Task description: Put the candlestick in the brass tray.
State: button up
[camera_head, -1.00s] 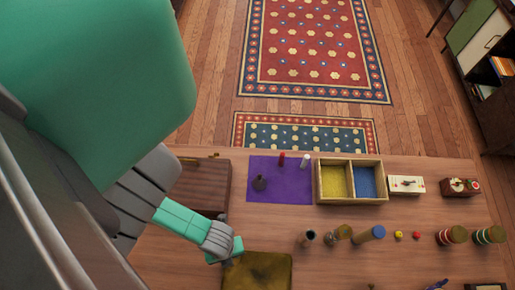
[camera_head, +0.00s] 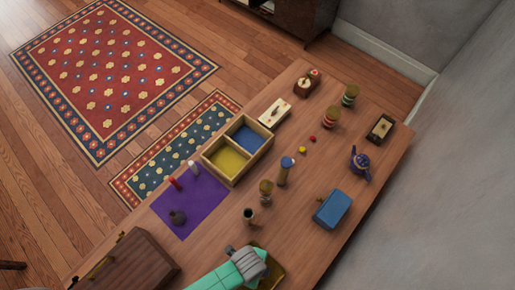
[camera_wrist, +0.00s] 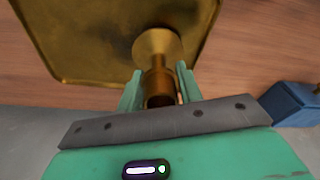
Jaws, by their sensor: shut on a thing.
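My gripper (camera_wrist: 160,76) is shut on the candlestick (camera_wrist: 157,46), a brass-coloured piece with a wide round end and a narrower stem between the green fingers. The round end points away from my palm and overlaps the near part of the brass tray (camera_wrist: 85,45) in the wrist view. I cannot tell whether it touches the tray. The tray is a flat, square, dull gold piece with a raised rim. In the head view only a strip of the tray (camera_head: 272,280) shows beside my arm, which hides the rest and the candlestick.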

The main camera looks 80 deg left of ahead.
jog(key=shift+f, duration=0.35)
jog(key=shift+f, duration=0.2)
jog(key=o, duration=1.1)
jog(key=shift+o, duration=0.2)
notch_tip(320, 180, up, 12)
jog(key=s+p, duration=0.1)
jog(key=p, duration=0.1)
jog(key=shift+s+a, duration=0.35)
jog(key=shift+a, duration=0.1)
jog(key=f, duration=0.4)
jog(key=w+f+b, duration=0.1)
jog(key=f, duration=0.3)
jog(key=d+f+b, duration=0.1)
jog(key=f, duration=0.3)
jog(key=shift+w+f, duration=0.15)
jog(key=shift+w, duration=0.15)
jog(key=shift+r, duration=0.75)
